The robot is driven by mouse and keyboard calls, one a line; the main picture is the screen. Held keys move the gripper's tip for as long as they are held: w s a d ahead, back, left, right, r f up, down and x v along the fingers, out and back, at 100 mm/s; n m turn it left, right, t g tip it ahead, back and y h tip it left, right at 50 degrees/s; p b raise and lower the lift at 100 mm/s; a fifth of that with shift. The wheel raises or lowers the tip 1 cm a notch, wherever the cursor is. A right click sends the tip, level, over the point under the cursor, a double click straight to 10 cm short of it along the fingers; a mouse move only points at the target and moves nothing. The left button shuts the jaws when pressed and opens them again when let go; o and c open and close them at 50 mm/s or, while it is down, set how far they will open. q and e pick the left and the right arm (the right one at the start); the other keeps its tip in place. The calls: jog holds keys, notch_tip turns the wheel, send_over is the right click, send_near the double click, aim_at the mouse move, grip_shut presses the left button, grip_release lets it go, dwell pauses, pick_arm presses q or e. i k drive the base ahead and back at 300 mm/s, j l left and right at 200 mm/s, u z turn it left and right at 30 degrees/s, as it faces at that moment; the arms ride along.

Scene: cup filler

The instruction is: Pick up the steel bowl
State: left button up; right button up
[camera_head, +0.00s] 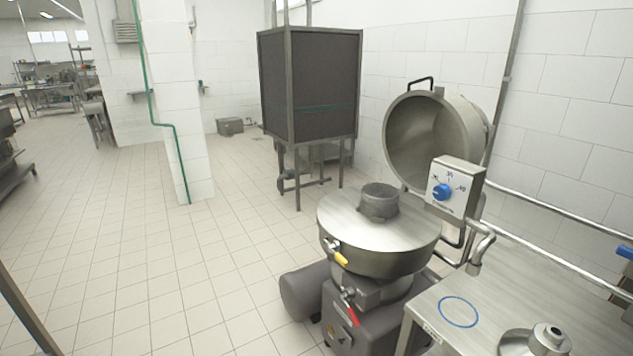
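No loose steel bowl can be made out for certain. A round steel piece (540,342) with a raised hub stands on the steel table at the bottom right, partly cut off by the frame edge. I cannot tell whether it is the bowl. A wide steel pan (372,252) with a dark hub in its middle is part of the machine left of the table. Neither of my grippers is in view.
The steel table (490,290) has a blue ring (459,311) marked on its top. The machine's round lid (432,138) is raised, beside a control box (455,187) with a blue knob. A dark cabinet (311,87) stands behind.

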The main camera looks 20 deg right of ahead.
aim_at(379, 201)
jog(key=i, duration=0.6)
jog(key=i+z, duration=0.15)
jog(key=i, duration=0.45)
jog(key=i+j, duration=0.15)
jog(key=i, duration=0.45)
jog(key=i+j+z, duration=0.15)
jog(key=i, duration=0.45)
